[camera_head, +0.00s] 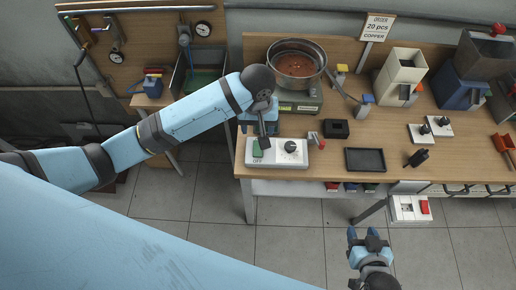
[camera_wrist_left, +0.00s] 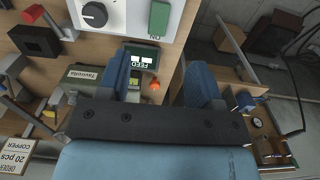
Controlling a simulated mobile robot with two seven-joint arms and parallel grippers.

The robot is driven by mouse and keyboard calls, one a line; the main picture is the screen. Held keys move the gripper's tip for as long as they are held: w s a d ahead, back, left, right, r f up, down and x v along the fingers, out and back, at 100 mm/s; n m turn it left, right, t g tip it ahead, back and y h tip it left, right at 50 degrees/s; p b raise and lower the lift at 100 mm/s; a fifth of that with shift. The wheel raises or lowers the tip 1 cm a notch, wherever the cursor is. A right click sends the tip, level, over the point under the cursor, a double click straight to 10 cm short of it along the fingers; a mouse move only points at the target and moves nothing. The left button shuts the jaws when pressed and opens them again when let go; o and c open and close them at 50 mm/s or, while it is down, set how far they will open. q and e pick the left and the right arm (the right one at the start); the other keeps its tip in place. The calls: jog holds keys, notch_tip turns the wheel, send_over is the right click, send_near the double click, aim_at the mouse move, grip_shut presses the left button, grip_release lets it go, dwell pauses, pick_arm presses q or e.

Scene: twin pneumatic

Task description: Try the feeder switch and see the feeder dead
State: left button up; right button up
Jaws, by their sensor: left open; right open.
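The white switch box (camera_head: 277,153) sits at the bench's front left corner, with a green rocker switch (camera_head: 257,150), a dark knob and an "OFF" mark. The wrist view shows the green rocker (camera_wrist_left: 159,18) with "ON" at its other end. The feeder, a steel bowl (camera_head: 297,62) of copper-coloured pieces on a grey-green base, stands behind; its "FEED" panel (camera_wrist_left: 138,60) and a lit orange lamp (camera_wrist_left: 154,85) show in the wrist view. My left gripper (camera_head: 258,128) is open and empty above the box, partly hiding it. My right gripper (camera_head: 367,238) is open and empty over the floor.
A black tray (camera_head: 365,160), a small dark block (camera_head: 335,129) and a black-handled item (camera_head: 417,158) lie on the bench. A copper order sign (camera_head: 377,27) and hoppers (camera_head: 400,75) stand behind. A red-switched white box (camera_head: 408,209) hangs at the front edge.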

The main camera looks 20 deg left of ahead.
aim_at(258, 153)
pick_arm(q)
notch_tip(258, 153, down, 14)
jog(key=shift+r+p, duration=0.15)
jog(key=shift+p, duration=0.5)
